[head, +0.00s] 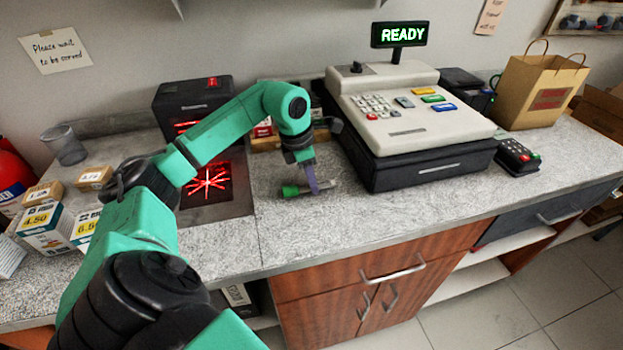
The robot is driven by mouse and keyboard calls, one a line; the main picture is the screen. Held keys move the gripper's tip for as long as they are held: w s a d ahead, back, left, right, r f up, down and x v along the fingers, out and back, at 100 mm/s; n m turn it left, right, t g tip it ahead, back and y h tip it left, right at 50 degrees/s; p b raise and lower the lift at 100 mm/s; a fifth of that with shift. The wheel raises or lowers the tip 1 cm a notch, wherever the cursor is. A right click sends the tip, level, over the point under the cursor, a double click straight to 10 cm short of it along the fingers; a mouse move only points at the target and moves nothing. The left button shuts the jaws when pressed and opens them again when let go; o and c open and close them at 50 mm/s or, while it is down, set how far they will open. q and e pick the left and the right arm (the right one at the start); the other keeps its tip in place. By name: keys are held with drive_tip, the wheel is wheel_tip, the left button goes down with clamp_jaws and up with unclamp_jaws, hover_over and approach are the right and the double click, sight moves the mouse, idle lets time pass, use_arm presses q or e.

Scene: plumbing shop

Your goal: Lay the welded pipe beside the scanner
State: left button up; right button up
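The scanner has a flat glass plate with a red starburst of light (209,181) set in the counter, and a black upright housing (172,96) behind it. A short grey pipe piece with a green end (290,190) is at counter level, right of the scanner plate. I take this for the welded pipe. My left gripper (313,188) points down at the pipe's middle, and a purple finger crosses in front of it. The far finger is hidden, so I cannot tell whether it grips the pipe. My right gripper is out of view.
A cash register (410,115) stands right of the pipe, with a card terminal (517,156) and paper bag (540,90) further right. Small boxes (43,228) and a clear cup (64,145) stand at left. Bare counter (290,235) lies in front of the pipe.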

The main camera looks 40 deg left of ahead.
use_arm(q)
drive_tip(key=shift+o, duration=1.2)
drive_tip(key=v, duration=1.4)
drive_tip(key=shift+r, duration=0.3)
drive_tip(key=shift+w+a, duration=0.1)
